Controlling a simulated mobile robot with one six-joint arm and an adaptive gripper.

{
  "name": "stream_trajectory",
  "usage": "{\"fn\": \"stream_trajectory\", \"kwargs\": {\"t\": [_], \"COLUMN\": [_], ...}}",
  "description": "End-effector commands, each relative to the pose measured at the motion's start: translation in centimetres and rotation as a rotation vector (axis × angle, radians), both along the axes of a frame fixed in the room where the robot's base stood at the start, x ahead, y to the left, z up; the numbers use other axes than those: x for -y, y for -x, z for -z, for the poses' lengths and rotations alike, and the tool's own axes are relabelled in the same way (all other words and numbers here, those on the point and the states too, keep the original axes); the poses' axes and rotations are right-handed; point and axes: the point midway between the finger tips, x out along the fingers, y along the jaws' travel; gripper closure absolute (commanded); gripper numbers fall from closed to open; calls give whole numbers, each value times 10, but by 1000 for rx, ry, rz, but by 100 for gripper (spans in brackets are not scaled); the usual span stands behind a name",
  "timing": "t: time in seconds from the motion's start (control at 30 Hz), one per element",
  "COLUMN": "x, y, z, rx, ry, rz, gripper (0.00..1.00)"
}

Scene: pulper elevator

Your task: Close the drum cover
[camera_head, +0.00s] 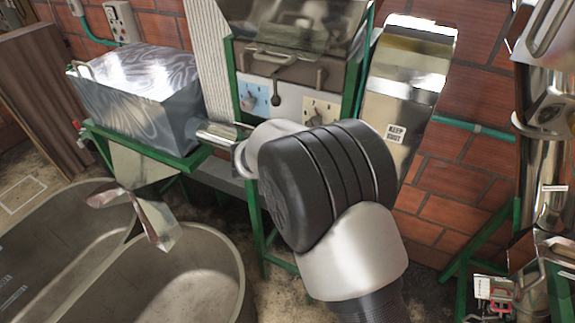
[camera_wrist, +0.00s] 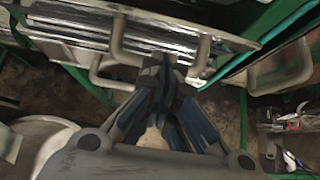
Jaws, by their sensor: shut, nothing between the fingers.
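A shiny curved metal panel (camera_head: 425,62) labelled "KEEP SHUT" stands tilted upright by the brick wall in the head view. It looks like the drum cover in a raised position, though I cannot be certain. My gripper (camera_wrist: 168,80) is shut and empty in the wrist view.
A metal box (camera_head: 140,95) sits on a green frame at left. A control panel (camera_head: 290,95) with switches is at the centre back. A large grey tub (camera_head: 190,250) stands at lower left. Metal pipework (camera_head: 545,140) is at right.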

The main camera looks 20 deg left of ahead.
Motion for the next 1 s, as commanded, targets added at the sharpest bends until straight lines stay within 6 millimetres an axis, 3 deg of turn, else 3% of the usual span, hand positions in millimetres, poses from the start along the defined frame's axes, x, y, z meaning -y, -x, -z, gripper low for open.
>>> {"fn": "stream_trajectory", "kwargs": {"t": [0.13, 1.0], "x": [1, 1], "y": [-7, -7], "z": [-10, -9], "rx": [-1, -1], "ry": [0, 1], "rz": [1, -1], "gripper": [100, 100]}}
